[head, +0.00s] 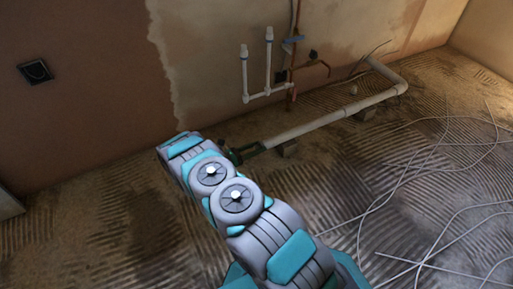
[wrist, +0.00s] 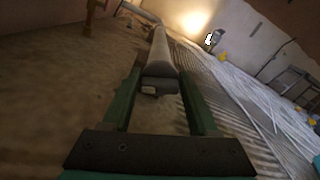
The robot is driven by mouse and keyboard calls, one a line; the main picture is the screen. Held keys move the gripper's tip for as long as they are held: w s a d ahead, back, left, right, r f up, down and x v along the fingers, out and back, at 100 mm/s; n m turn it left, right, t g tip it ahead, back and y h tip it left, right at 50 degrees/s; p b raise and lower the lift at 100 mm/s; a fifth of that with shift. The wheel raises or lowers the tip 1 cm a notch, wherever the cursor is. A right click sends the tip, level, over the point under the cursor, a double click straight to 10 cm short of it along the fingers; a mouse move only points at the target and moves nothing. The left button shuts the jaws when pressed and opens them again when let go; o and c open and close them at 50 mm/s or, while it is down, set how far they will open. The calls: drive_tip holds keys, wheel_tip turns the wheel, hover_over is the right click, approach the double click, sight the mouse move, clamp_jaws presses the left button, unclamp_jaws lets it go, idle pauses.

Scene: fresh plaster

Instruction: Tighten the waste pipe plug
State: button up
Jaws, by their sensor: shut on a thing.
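The waste pipe (head: 315,124) is a long grey-white pipe low along the wall, bending towards the wall at its far end. In the wrist view the pipe (wrist: 160,52) runs away from me. Its near end carries the plug (wrist: 157,86), a dark cap with a small pale block on its face. My gripper (wrist: 161,76) has its two green fingers on either side of this end, shut on the plug. In the head view my gripper (head: 250,152) is at the near end of the pipe, and the plug is hard to make out there.
Small blocks (head: 287,147) support the pipe. White upright pipes (head: 245,75) and copper pipes (head: 293,75) stand at the wall behind. Loose pale cables (head: 400,190) lie across the ridged floor at right. A dark wall box (head: 36,72) is at left.

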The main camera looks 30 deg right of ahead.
drive_tip(key=shift+m, duration=0.3)
drive_tip(key=shift+m+p, duration=0.55)
drive_tip(key=shift+m, duration=0.05)
drive_tip(key=m+p, duration=0.1)
drive_tip(key=m, duration=0.2)
drive_tip(key=shift+s, duration=0.15)
drive_tip(key=m, duration=0.5)
drive_tip(key=shift+f+m, duration=0.15)
drive_tip(key=shift+m, duration=0.25)
drive_tip(key=m+b, duration=0.2)
drive_tip(key=m, duration=0.4)
drive_tip(key=shift+s, duration=0.1)
drive_tip(key=m, duration=0.5)
drive_tip(key=shift+f, duration=0.1)
drive_tip(key=shift+m, duration=0.4)
drive_tip(key=o, duration=1.3)
